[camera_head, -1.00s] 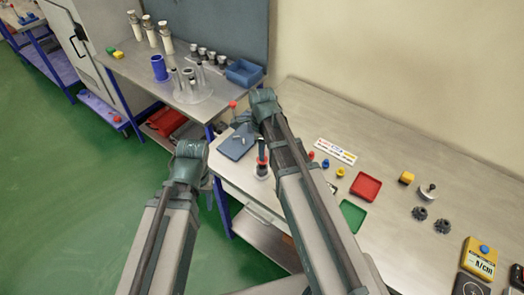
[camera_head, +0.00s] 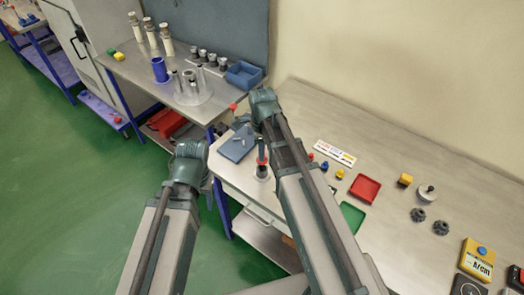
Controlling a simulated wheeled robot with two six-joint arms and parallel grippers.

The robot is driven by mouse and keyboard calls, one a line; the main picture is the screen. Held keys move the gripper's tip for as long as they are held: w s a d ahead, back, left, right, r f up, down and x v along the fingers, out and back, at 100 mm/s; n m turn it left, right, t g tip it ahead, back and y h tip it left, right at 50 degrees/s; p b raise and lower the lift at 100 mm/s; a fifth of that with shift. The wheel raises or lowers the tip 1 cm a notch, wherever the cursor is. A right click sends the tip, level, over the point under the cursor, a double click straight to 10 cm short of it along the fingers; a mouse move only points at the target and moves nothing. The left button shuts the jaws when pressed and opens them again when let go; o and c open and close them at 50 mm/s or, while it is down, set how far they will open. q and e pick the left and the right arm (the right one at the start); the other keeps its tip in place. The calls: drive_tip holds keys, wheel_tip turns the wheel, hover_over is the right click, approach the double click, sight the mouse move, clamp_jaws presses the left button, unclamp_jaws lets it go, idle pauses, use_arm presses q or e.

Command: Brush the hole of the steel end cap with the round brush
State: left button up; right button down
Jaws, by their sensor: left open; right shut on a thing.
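My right gripper (camera_head: 243,119) is at the far end of the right arm, above the blue pad (camera_head: 236,148). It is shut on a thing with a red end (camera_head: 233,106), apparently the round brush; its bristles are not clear. A small grey metal piece (camera_head: 243,130) shows by the pad, perhaps the steel end cap; its hole cannot be made out. My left gripper (camera_head: 207,181) is open left of the pad, mostly hidden by its own wrist. I cannot tell whether brush and cap touch.
A dark tool with a red collar (camera_head: 262,158) stands in a holder beside the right arm. A red tray (camera_head: 365,189) and green tray (camera_head: 352,216) lie right. A yellow gauge (camera_head: 478,260) is at the front right. The back bench carries a blue cup (camera_head: 160,69) and blue bin (camera_head: 244,75).

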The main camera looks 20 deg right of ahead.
drive_tip(key=shift+f+b, duration=0.35)
drive_tip(key=shift+f, duration=0.25)
drive_tip(key=shift+r, duration=0.15)
wheel_tip(320, 180, up, 7)
drive_tip(key=p, duration=0.7)
